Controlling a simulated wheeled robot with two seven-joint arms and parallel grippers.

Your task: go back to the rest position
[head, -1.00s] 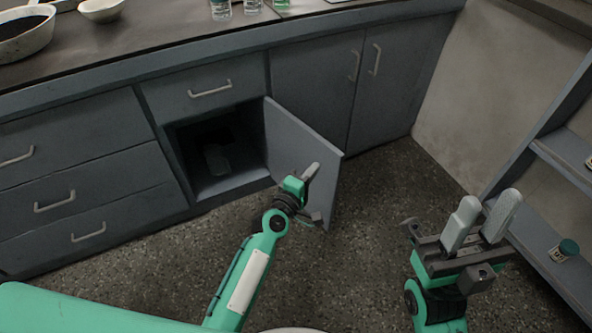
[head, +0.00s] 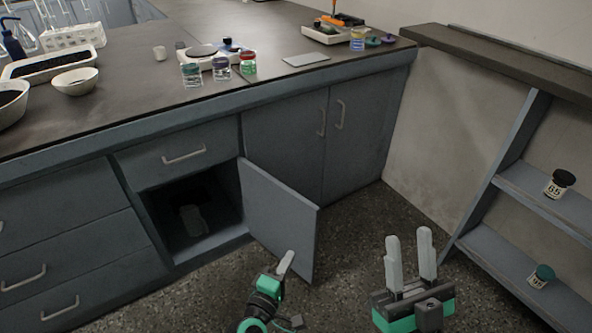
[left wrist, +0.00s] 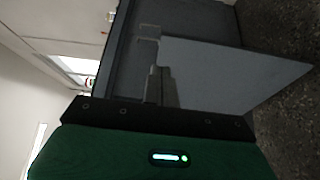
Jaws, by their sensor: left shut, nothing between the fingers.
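My left gripper (head: 286,263) is shut and empty, low in the head view, in front of the lower part of an open cabinet door (head: 282,212). I cannot tell whether it touches the door. In the left wrist view its fingers (left wrist: 160,86) show in front of the door (left wrist: 225,75). My right gripper (head: 409,258) is open and empty, fingers pointing up, to the right of the door above the floor. Its two fingers stand apart with a clear gap.
The open cabinet (head: 197,213) holds a dim pale object. A counter (head: 150,112) above carries jars, bowls and trays. A shelf unit (head: 490,200) at the right holds two jars, one black-lidded (head: 558,184) and one green-lidded (head: 541,276). Speckled floor (head: 350,225) lies between.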

